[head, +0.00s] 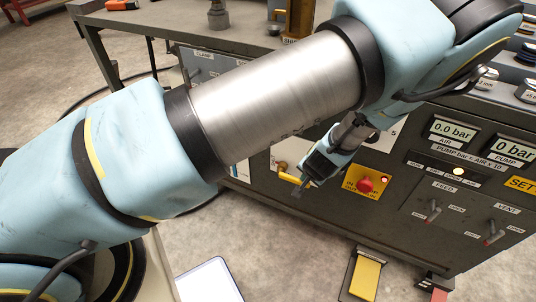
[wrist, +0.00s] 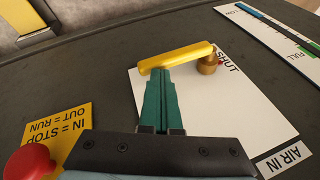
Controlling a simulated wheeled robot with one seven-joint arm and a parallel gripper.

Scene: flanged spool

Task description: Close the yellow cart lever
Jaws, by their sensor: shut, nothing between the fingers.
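The yellow lever (wrist: 177,58) lies across a white plate (wrist: 215,110) on the dark panel, its brass pivot (wrist: 208,65) at its right end in the wrist view. The word SHUT is printed beside the pivot. My gripper (wrist: 158,72) has its green fingers together, with nothing between them. The fingertips are at the lever's side near its free end; whether they touch it I cannot tell. In the head view part of the yellow lever (head: 287,177) shows beside my gripper (head: 297,192), and my arm hides much of the panel around it.
A red stop button (wrist: 30,163) on a yellow plate is close beside the lever; it also shows in the head view (head: 366,185). Small FEED (head: 433,212) and VENT (head: 494,237) levers are farther right.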

